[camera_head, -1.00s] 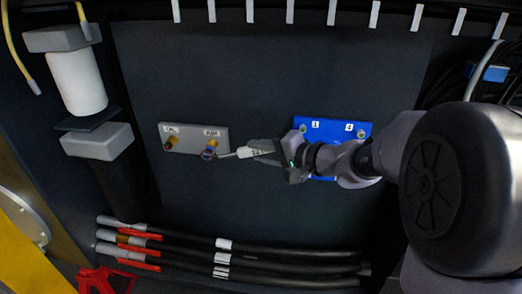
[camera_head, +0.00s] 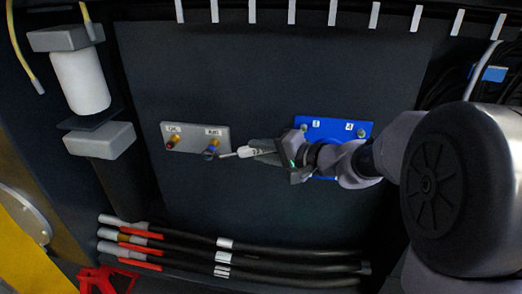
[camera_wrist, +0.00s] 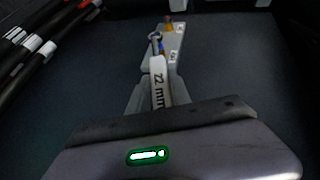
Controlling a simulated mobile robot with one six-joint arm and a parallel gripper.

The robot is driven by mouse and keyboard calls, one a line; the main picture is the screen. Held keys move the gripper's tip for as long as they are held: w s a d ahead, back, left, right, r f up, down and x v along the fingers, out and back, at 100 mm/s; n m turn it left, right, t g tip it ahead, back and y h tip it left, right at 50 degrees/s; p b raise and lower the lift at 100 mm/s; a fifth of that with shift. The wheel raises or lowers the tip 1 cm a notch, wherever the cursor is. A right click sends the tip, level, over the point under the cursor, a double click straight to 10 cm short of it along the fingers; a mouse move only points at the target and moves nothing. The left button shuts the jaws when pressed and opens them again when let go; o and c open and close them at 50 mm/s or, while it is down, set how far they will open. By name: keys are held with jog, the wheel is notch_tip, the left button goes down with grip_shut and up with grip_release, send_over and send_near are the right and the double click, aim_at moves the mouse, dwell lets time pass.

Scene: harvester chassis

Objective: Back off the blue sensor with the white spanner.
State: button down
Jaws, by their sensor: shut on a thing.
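The blue sensor (camera_head: 210,150) sits at the right end of a small grey plate (camera_head: 195,138) on the dark wall; a red-ended sensor (camera_head: 173,143) is at its left end. My gripper (camera_head: 268,148) is right of the plate, shut on the white spanner (camera_head: 254,152). The spanner points left, its head at the blue sensor. In the wrist view the spanner (camera_wrist: 158,80), marked 22 mm, runs up from between the fingers of my gripper (camera_wrist: 157,98). A bit of blue (camera_wrist: 162,46) shows beside its head. I cannot tell whether the head is around the sensor.
A blue plate (camera_head: 330,125) is on the wall behind my wrist. Several black hoses (camera_head: 290,256) with red parts run along the bottom. A white cylinder (camera_head: 80,82) between grey blocks stands at the left. The wall between plate and hoses is clear.

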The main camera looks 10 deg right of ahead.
jog(key=shift+w, duration=0.1)
jog(key=shift+w+d, duration=0.2)
jog(key=shift+w, duration=0.35)
jog(key=shift+w+d, duration=0.2)
jog(key=shift+w, duration=0.4)
jog(key=shift+r, duration=0.1)
jog(key=r+p, duration=0.1)
jog(key=p, duration=0.1)
jog(key=a+r+g+h+p, duration=0.1)
jog(key=r+p, duration=0.1)
jog(key=p, duration=0.1)
jog(key=shift+w+a+n+h+p, duration=0.2)
jog(key=shift+n+h+p, duration=0.1)
jog(key=shift+n, duration=0.1)
jog(key=a+r+h+p, duration=0.1)
jog(key=p, duration=0.2)
jog(key=r+g+p, duration=0.1)
jog(key=p, duration=0.2)
jog(key=shift+w+a+r+n+h, duration=0.25)
jog(key=shift+w+a+n+h, duration=0.1)
jog(key=shift+n+h, duration=0.05)
